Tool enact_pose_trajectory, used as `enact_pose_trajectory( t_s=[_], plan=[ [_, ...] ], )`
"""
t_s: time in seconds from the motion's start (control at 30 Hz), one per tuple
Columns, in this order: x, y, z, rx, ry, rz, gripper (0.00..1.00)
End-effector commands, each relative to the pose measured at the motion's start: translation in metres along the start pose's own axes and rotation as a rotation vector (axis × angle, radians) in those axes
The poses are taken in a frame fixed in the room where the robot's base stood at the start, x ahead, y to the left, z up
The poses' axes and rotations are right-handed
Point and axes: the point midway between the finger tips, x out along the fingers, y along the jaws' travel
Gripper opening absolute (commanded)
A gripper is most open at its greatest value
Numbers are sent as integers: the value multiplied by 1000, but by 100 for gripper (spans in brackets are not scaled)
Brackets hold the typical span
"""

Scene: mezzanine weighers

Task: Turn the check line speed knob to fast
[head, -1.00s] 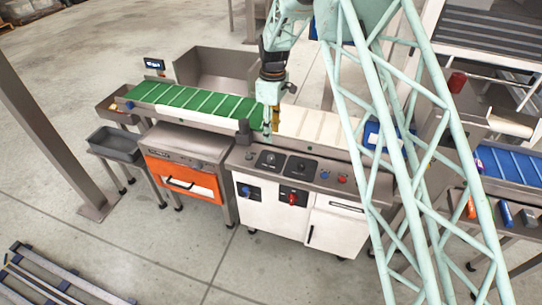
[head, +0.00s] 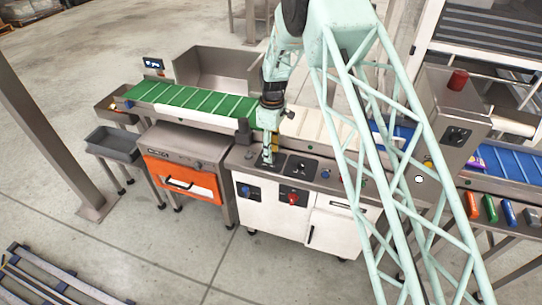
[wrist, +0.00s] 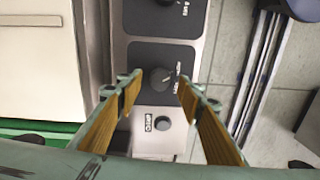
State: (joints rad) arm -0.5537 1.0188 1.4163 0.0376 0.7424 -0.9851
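A dark round knob (wrist: 160,78) with a pale pointer line sits on a black plate in the wrist view; its small label is too blurred to read. My gripper (wrist: 158,92) is open, with one orange-padded finger on each side of the knob. I see no clear contact. In the head view my gripper (head: 267,159) points down over the left black plate on the console top and hides its knob. A second black plate with a knob (head: 301,168) lies just to the right; its knob shows at the top of the wrist view (wrist: 170,2).
A small dark button (wrist: 161,123) sits beside the plate. A blue button (head: 326,174) is on the console top; blue (head: 246,191) and red (head: 293,199) rotary switches are on the front. The green belt (head: 190,104) runs behind. An orange-fronted cabinet (head: 180,179) stands left.

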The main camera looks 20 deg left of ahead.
Motion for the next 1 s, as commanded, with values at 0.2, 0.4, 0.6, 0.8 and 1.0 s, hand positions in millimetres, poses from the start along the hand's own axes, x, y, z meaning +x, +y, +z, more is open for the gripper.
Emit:
enact_pose_trajectory(
  t_s=[0.2,0.4,0.6,0.8,1.0],
  plan=[
    [14,0,0,0,-1,-1,34],
    [17,0,0,0,0,0,34],
    [16,0,0,0,0,0,34],
    [16,0,0,0,0,0,15],
    [16,0,0,1,0,0,10]
  ],
)
